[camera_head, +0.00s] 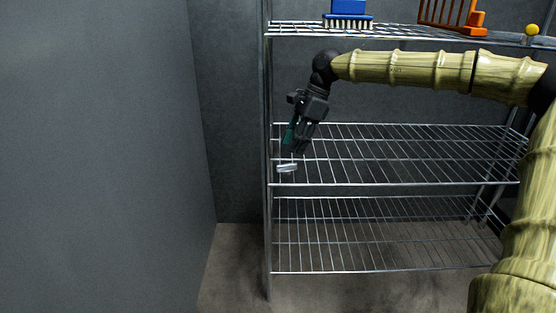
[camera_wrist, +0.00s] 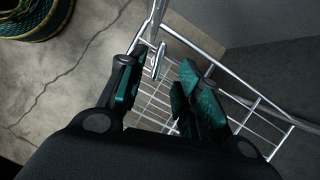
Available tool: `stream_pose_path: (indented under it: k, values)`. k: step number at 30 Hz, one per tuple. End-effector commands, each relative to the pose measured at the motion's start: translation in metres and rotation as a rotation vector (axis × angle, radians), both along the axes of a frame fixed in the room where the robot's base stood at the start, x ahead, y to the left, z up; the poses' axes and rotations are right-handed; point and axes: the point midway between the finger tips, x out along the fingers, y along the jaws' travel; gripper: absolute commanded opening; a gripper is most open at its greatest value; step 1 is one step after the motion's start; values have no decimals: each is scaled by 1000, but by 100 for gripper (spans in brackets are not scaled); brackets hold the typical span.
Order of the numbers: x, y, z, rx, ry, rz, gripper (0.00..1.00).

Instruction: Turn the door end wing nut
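A small silver wing nut (camera_head: 287,168) is at the left front of the middle wire shelf (camera_head: 400,184), near the left post. In the wrist view the wing nut (camera_wrist: 159,61) shows as a bright bar beyond my fingertips, in line with the gap between them. My gripper (camera_head: 295,147) points down just above the wing nut. In the wrist view my gripper (camera_wrist: 155,88) is open, its green-padded fingers apart with nothing held between them. I see no contact between fingers and nut.
The left shelf post (camera_head: 267,220) stands close to my gripper. The top shelf (camera_head: 400,36) holds a blue brush (camera_head: 348,10), an orange rack (camera_head: 452,18) and a yellow ball (camera_head: 531,29). The middle and lower shelves (camera_head: 390,270) look otherwise empty. A grey wall (camera_head: 100,150) is at the left.

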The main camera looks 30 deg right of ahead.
Motion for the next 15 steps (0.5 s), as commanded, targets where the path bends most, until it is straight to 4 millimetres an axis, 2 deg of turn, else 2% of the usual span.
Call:
stream_pose_path:
  k: [15]
  values:
    - [5,21,-60,-1,1,-2,34]
